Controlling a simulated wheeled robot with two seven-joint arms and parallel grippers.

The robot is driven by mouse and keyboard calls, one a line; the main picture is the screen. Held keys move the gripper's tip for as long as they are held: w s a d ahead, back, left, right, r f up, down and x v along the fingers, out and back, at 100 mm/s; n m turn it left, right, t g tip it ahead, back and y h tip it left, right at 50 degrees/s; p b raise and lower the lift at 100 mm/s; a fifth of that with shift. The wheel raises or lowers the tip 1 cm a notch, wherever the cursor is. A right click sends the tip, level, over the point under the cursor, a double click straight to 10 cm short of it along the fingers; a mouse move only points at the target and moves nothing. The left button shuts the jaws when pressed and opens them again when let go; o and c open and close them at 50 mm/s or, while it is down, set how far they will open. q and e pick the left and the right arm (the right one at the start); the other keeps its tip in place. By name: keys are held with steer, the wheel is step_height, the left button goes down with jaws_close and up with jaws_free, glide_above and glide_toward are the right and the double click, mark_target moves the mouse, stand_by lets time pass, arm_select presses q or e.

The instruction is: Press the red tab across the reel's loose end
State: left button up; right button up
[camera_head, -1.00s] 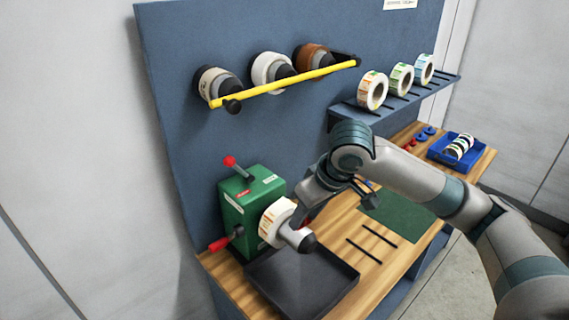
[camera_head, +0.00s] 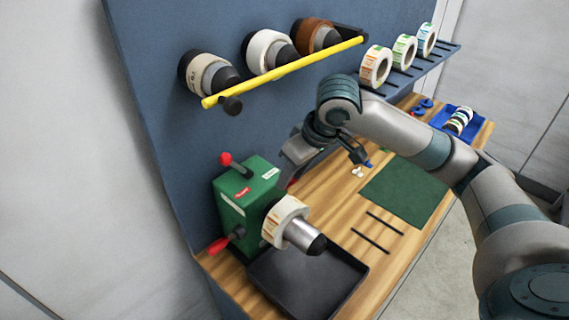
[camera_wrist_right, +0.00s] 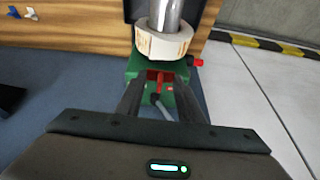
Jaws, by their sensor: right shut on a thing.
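The label reel (camera_head: 284,222) sits on the metal spindle (camera_head: 302,234) of the green rewinder (camera_head: 245,195); it also shows in the right wrist view (camera_wrist_right: 163,45). My right gripper (camera_head: 288,185) is behind and above the reel, partly hidden by my own arm. In the right wrist view its fingers (camera_wrist_right: 158,86) are shut on the small red tab (camera_wrist_right: 158,76), just off the reel's edge. The tab looks apart from the reel. The reel's loose end cannot be made out. My left gripper is not in view.
A black tray (camera_head: 305,285) lies below the spindle. A red-knobbed lever (camera_head: 228,160) and red crank handle (camera_head: 219,245) stick out of the rewinder. A yellow bar (camera_head: 285,73) crosses rolls on the blue panel. A green mat (camera_head: 405,192) lies right; a blue bin (camera_head: 455,122) stands behind.

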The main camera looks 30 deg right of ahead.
steer(key=shift+w, duration=0.15)
steer(key=shift+r, duration=0.15)
steer(key=shift+f, duration=0.2)
steer(key=shift+f+b, duration=0.2)
steer(key=shift+b, duration=0.2)
steer(key=shift+a+f+b, duration=0.1)
steer(key=shift+f+b, duration=2.2)
steer(key=shift+b, duration=0.6)
steer(key=shift+f, duration=1.05)
